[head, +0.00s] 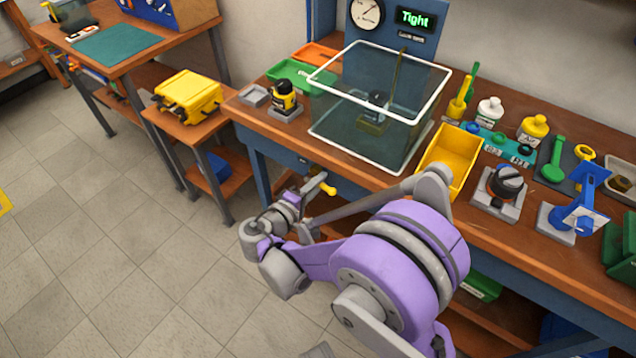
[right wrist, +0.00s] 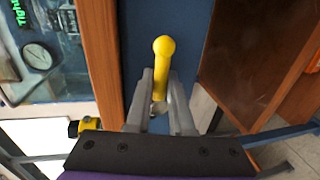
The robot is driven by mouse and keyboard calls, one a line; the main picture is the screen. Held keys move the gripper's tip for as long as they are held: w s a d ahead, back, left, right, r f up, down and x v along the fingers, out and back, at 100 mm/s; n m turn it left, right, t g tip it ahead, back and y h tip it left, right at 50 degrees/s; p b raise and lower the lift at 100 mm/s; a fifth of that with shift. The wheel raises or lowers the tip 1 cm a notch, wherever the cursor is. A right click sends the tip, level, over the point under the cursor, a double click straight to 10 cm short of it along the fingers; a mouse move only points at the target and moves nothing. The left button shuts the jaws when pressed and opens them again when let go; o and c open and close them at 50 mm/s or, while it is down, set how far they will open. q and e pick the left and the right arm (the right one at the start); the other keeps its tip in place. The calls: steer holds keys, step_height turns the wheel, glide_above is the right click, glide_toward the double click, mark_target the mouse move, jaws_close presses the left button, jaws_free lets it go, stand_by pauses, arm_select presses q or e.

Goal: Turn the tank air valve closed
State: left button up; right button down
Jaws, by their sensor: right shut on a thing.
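The yellow handle of the tank air valve (head: 328,188) sticks out at the front edge of the workbench, below the tabletop. In the right wrist view the yellow handle (right wrist: 163,62), with its round end, points up the picture between my fingers. My right gripper (head: 311,184) is shut on the handle; it also shows in the right wrist view (right wrist: 161,98). The valve body is mostly hidden behind the gripper. The clear tank (head: 335,145) with white rims stands on the bench above. My left gripper is not in view.
A round gauge (head: 367,13) and a display (head: 416,18) reading "Tight" are on the panel behind the tank. A yellow bin (head: 462,147) and several tools stand to the tank's right. A side table with a yellow case (head: 188,92) is at left. The floor there is clear.

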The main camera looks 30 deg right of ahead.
stand_by(0.4)
steer(key=c, duration=0.8)
jaws_free()
steer(key=p+v, duration=0.1)
steer(key=v, duration=1)
steer(key=shift+w+r, duration=0.1)
steer(key=shift+r, duration=0.05)
